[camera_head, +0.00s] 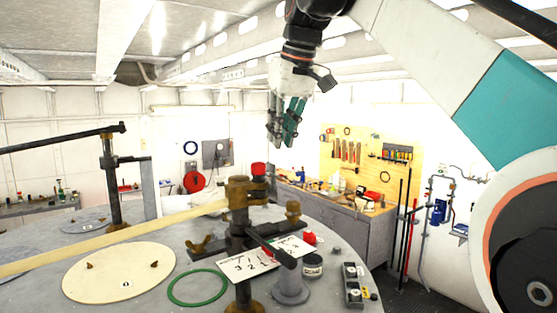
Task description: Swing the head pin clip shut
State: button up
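A brass head (240,192) stands on a dark post at the middle of the round grey table, with a red knob (258,169) at its upper right. A long pale bar (120,233) runs from the head to the left edge. I cannot make out the pin clip on the head or its position at this size. My gripper (281,143) hangs fingers down, above and slightly right of the head, apart from it and touching nothing. I see nothing between its fingers. The oblique view does not show whether they are parted.
A cream disc (120,272), a green ring (198,288), a numbered white plate (262,259), a small jar (312,266) and a switch box (353,285) surround the post. A second post (110,180) stands at left. The space around my gripper is clear.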

aim_at(274, 165)
jog(key=shift+p+x, duration=0.35)
jog(key=shift+x, duration=3.15)
grip_shut()
jog(key=shift+a+m+t+h+p, duration=0.15)
jog(key=shift+m+t+h+p, duration=0.3)
jog(key=shift+m, duration=1.15)
grip_release()
